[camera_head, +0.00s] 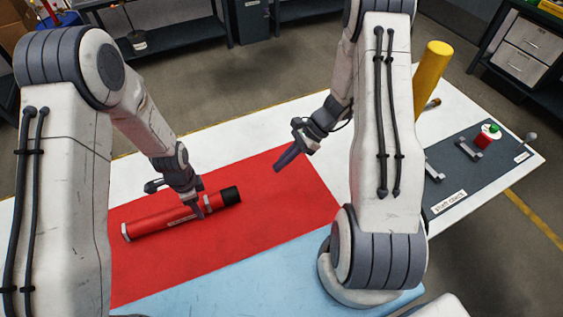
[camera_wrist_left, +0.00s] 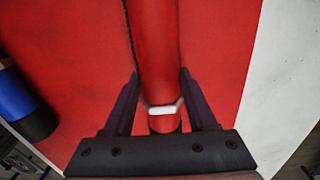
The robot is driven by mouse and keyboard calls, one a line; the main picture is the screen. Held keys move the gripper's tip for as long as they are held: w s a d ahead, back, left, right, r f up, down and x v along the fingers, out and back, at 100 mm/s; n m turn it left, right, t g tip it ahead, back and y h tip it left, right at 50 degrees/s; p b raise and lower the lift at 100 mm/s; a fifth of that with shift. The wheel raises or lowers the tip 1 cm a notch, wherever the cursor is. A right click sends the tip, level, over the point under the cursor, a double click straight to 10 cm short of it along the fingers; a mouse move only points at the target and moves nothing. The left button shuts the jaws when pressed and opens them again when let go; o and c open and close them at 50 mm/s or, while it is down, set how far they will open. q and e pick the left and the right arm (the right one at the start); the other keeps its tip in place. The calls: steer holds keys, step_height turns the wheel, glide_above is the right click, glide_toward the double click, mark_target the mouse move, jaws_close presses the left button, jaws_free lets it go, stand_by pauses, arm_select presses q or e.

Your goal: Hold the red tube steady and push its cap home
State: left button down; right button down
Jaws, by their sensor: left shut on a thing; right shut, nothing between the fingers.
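The red tube (camera_head: 155,224) lies on its side on the red mat (camera_head: 285,215), with a pale band near its right part. Its black cap (camera_head: 231,195) is at the right end; how deep it sits cannot be told. My left gripper (camera_head: 196,205) is shut on the tube near the band, short of the cap. In the left wrist view the tube (camera_wrist_left: 157,45) runs between the fingers of my left gripper (camera_wrist_left: 158,78); the cap does not show there. My right gripper (camera_head: 288,158) is shut and empty, above the mat, up and right of the cap and apart from it.
A yellow cylinder (camera_head: 431,75) stands behind my right arm. A dark panel (camera_head: 455,185) at right bears a red and green piece (camera_head: 487,137). A light blue mat (camera_head: 270,285) lies in front. A blue, black-ended cylinder (camera_wrist_left: 22,100) shows in the left wrist view.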

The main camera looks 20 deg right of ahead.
arm_select(q)
steer(key=shift+c, duration=0.6)
jaws_free()
